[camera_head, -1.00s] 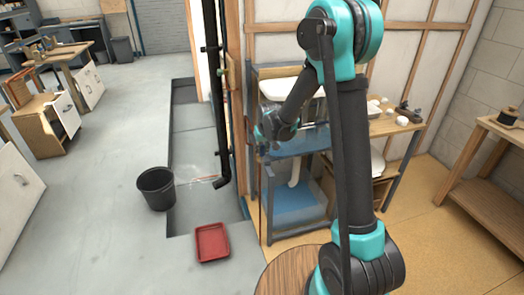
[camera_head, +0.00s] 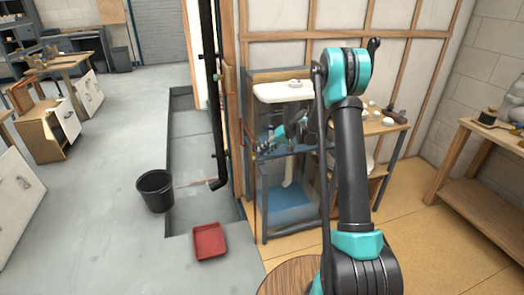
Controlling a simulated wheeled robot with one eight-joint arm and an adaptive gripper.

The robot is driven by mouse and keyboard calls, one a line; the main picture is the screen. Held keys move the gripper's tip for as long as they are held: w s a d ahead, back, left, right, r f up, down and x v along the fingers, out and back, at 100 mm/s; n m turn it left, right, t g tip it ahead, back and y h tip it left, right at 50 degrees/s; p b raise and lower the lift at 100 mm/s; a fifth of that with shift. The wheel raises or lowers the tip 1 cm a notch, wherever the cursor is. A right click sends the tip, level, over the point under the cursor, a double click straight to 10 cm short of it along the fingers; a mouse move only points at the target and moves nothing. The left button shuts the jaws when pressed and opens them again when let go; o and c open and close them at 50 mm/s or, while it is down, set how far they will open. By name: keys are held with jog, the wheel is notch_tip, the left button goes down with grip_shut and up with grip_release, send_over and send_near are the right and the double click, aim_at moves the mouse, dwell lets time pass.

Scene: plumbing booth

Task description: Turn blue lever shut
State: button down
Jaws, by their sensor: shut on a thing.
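My gripper (camera_head: 265,149) is small and dark in the head view, below the white basin at the left side of the blue-grey stand. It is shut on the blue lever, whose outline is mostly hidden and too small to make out. The lever's exact angle cannot be told. My forearm reaches in from the right, under the basin, with the wrist in front of the stand.
The white basin (camera_head: 284,92) sits just above my wrist. A dark vertical pipe (camera_head: 213,110) and a wooden post stand to the left. A black bucket (camera_head: 156,190) and a red tray (camera_head: 209,242) lie on the floor. A workbench (camera_head: 378,127) adjoins on the right.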

notch_tip(320, 180, down, 6)
jog(key=d+m+g+y, duration=0.1)
jog(key=d+m+y, duration=0.1)
jog(key=y, duration=0.7)
jog(key=shift+w+d+r+m, duration=0.15)
jog(key=shift+w+d+m, duration=0.05)
jog(key=shift+w+m, duration=0.2)
jog(key=shift+y, duration=0.3)
jog(key=c, duration=1.4)
grip_release()
jog(key=shift+o, duration=0.2)
jog(key=d, duration=1.2)
jog(key=shift+s, duration=0.45)
